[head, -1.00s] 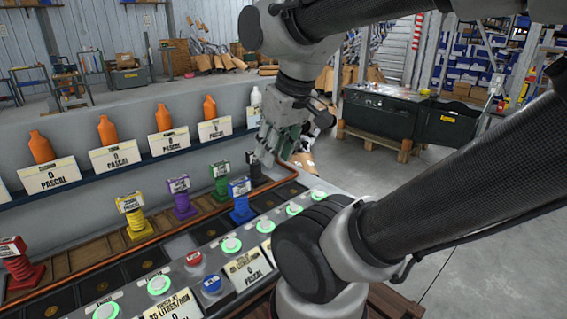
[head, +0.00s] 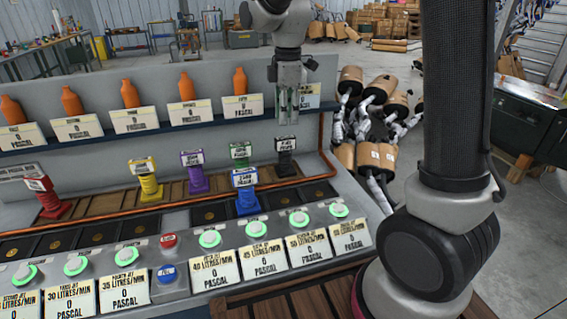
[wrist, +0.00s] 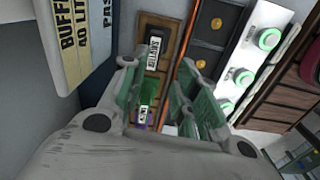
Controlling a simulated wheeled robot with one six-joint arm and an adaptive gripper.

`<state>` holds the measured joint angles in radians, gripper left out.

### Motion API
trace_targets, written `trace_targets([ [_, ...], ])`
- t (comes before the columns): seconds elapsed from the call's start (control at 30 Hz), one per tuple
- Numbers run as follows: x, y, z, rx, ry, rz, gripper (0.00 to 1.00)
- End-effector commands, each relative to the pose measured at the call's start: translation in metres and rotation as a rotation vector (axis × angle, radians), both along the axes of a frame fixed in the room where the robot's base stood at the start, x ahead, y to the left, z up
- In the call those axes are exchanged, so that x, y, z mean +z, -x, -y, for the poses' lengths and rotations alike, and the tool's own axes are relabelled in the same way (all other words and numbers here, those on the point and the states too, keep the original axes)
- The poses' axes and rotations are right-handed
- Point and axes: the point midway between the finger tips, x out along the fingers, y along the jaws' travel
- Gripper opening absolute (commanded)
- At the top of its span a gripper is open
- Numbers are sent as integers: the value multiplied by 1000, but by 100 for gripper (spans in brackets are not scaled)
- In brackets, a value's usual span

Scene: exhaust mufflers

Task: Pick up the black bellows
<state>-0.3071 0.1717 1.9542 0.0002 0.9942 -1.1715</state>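The black bellows (head: 286,168) stands upright with its white-labelled top at the right end of the wooden slatted strip. In the wrist view the black bellows (wrist: 152,64) with its white label lies just beyond my fingertips. My gripper (head: 288,112) points down above the black bellows in the head view, apart from it. In the wrist view my gripper (wrist: 154,82) has its green-padded fingers spread, with nothing held between them.
A green bellows (head: 240,153) stands just left of the black one, then purple (head: 195,178), yellow (head: 148,180) and red (head: 50,198). A blue bellows (head: 247,195) stands in front. A shelf of orange bottles (head: 240,82) runs behind.

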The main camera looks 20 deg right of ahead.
Motion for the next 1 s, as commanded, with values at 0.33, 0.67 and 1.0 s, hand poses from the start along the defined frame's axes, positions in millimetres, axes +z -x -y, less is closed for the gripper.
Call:
trace_targets([
  [0.33,-37,-12,-13,96,9,-24,30],
  [0.67,-84,-12,-7,93,9,-24,30],
  [1.0,-92,-13,-7,93,7,-20,29],
])
